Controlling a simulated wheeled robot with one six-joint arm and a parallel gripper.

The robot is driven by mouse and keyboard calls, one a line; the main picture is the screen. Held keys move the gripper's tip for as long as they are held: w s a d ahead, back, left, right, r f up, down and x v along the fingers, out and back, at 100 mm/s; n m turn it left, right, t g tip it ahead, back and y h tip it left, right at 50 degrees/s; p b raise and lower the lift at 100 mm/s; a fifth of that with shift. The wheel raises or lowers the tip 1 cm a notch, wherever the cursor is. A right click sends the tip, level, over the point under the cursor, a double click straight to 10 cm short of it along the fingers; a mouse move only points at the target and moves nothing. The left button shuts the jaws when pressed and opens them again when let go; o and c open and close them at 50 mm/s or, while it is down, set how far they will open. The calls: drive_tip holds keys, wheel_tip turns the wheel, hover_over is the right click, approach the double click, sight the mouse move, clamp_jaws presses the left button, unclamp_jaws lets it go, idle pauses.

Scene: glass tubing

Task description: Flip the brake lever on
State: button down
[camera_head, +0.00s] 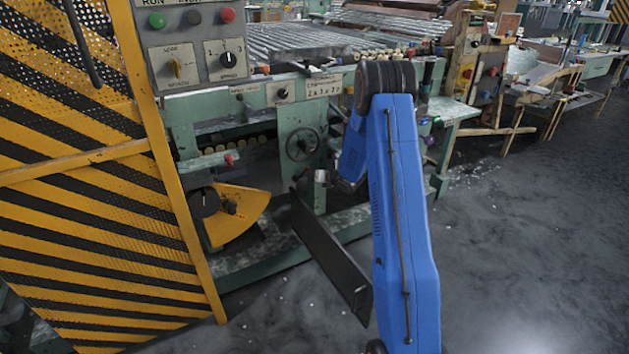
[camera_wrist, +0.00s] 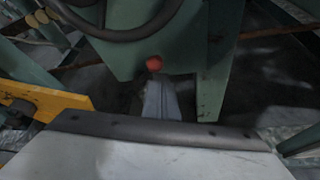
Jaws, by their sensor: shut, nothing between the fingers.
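No lever is clearly marked as the brake. A red ball knob (camera_wrist: 154,63) sits under a handwheel in the wrist view, with a pale grey shape below it; I cannot tell whether this is the lever. In the head view a yellow quarter-round plate (camera_head: 240,212) carries a dark hub (camera_head: 204,202) and a small dark handle. Its yellow edge also shows at the left of the wrist view (camera_wrist: 50,95). My gripper (camera_head: 320,178) is small and partly hidden below the handwheel (camera_head: 302,145). It is shut and empty; contact with the knob cannot be told.
A long dark plate (camera_head: 335,260) slopes down toward the floor below my gripper. A yellow-and-black striped guard (camera_head: 90,240) stands at the left, with a control panel (camera_head: 195,50) beside it. A broad pale surface (camera_wrist: 150,158) with a dark edge fills the bottom of the wrist view. Floor at right is open.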

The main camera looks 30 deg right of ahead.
drive_tip(key=shift+a+r, duration=0.45)
drive_tip(key=shift+r, duration=0.2)
drive_tip(key=shift+a+r, duration=0.2)
drive_tip(key=shift+a, duration=0.1)
drive_tip(key=shift+w+f, duration=0.1)
